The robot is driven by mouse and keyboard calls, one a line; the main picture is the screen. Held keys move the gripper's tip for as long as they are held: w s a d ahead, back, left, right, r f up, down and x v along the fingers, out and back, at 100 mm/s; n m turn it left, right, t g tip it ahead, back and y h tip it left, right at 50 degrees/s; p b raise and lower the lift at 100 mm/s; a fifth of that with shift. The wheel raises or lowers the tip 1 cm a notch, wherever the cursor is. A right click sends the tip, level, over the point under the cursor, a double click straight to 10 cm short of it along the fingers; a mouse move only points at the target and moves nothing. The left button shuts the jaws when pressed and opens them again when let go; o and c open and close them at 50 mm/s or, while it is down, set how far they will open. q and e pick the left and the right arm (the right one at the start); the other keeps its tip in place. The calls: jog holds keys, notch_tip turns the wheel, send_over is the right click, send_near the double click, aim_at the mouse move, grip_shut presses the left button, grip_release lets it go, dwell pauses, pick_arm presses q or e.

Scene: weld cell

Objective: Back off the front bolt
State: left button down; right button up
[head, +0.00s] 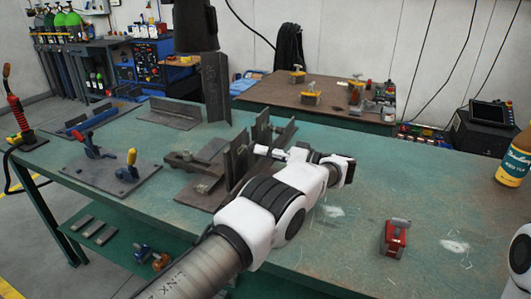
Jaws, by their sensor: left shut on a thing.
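My left gripper (270,151) reaches in over the table, at the right side of a steel fixture (205,158) with upright dark plates. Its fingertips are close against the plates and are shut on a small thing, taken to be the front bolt. The bolt itself is too small and too covered by the gripper to make out. My left arm crosses the picture from the bottom and hides the fixture's near right part. My right gripper is not in view; only part of my right arm shows at the right edge.
A brown bench (330,112) stands behind. The table's right front is mostly clear.

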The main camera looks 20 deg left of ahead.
pick_arm(q)
jog(key=shift+f+n, duration=0.1)
jog(key=shift+n, duration=0.2)
jog(key=n+b, duration=0.1)
jog(key=n, duration=0.1)
jog(key=shift+n+b, duration=0.85)
jog(key=shift+n, duration=1.25)
jog(key=c, duration=0.9)
grip_release()
jog(key=shift+a, duration=0.15)
notch_tip(320, 180, up, 10)
jog(key=shift+w+r, duration=0.1)
